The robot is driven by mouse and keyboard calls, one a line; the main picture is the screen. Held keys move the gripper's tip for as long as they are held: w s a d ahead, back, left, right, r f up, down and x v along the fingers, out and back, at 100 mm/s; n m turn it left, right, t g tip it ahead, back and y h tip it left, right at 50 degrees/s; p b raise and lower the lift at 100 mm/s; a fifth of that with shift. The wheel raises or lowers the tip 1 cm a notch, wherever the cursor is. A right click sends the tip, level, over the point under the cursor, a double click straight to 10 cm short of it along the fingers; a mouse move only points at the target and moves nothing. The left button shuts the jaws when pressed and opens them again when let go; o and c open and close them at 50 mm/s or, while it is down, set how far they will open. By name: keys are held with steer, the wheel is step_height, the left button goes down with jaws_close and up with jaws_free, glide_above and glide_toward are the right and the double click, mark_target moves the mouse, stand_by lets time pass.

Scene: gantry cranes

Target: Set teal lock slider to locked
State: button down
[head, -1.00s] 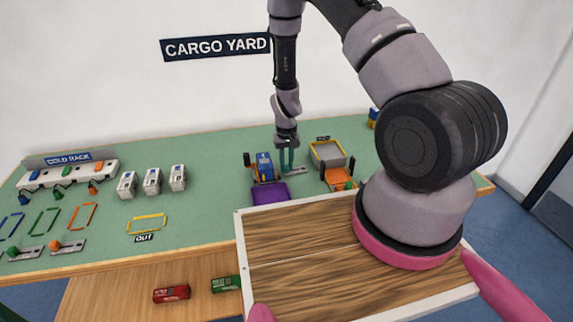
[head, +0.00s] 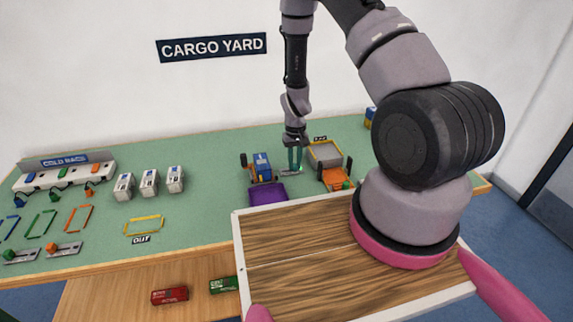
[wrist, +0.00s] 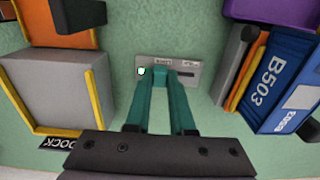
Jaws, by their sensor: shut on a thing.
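The teal lock slider (wrist: 160,74) sits on a small grey plate (wrist: 191,64) on the green table. My gripper (wrist: 161,84) has long teal fingers, shut on the slider from both sides and hiding part of it. In the wrist view the slider stands toward the left part of its dark slot, near a lit green lamp (wrist: 142,71); bare slot shows to its right. The plate's small labels are too small to read surely. In the head view my gripper (head: 295,160) reaches down to the plate (head: 289,174).
A grey tray with yellow edges (wrist: 57,90), marked DOCK, stands left of the plate in the wrist view. A blue container marked B503 (wrist: 290,75) stands on the right. A purple container (head: 267,194) and an orange one (head: 338,180) are close by in the head view.

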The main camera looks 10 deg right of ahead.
steer(key=shift+d, duration=0.2)
steer(key=c, duration=0.8)
jaws_free()
steer(key=shift+d, duration=0.1)
steer(key=shift+o, duration=0.2)
step_height(320, 180, up, 11)
steer(key=shift+f, duration=0.1)
